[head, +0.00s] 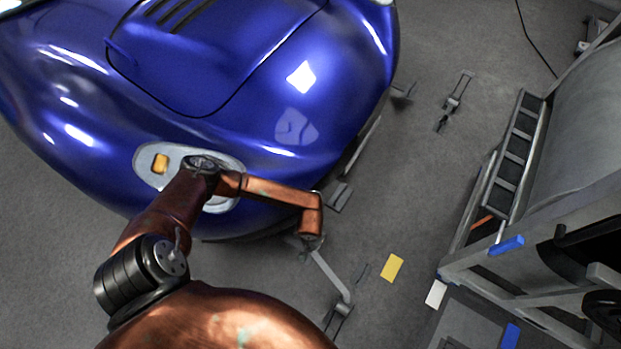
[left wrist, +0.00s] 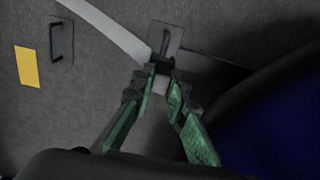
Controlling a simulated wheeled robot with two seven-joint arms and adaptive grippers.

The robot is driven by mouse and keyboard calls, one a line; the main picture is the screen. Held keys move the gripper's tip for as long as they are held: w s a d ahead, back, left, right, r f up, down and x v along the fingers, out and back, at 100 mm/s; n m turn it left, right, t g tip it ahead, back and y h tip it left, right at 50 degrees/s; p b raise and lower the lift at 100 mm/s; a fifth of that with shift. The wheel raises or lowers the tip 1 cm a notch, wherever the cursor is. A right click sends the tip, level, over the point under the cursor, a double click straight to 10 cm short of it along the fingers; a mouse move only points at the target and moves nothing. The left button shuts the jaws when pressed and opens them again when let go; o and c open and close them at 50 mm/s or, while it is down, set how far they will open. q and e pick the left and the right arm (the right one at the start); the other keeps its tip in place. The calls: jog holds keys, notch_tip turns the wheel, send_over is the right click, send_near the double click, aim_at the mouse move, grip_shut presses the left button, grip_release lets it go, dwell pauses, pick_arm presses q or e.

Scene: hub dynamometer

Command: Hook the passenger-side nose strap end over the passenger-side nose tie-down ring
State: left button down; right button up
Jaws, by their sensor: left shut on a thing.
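My left gripper (head: 311,241) is low beside the blue car's nose. In the left wrist view its green-padded fingers (left wrist: 161,82) are shut on the strap end (left wrist: 160,69), mostly hidden between the tips. The pale grey strap (head: 328,273) runs from there to a floor fitting (head: 341,314); it also shows in the left wrist view (left wrist: 108,25). Just beyond the fingertips is a grey plate with a dark loop (left wrist: 166,40). I cannot tell whether the strap end touches that loop. Another dark plate with a ring (left wrist: 61,40) lies apart to the left.
The blue car (head: 230,100) fills the upper left. A yellow card (head: 392,267) lies on the floor right of the strap. A metal-framed cart (head: 490,262) stands at the right. Another floor fitting (head: 455,95) lies farther back. Open grey floor separates car and cart.

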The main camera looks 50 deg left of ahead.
pick_arm(q)
jog(key=shift+f+b, duration=0.55)
jog(key=shift+f, duration=0.5)
jog(key=c, duration=1.8)
grip_release()
jog(key=shift+r, duration=0.1)
notch_tip(320, 180, up, 12)
jog(key=shift+d, duration=0.1)
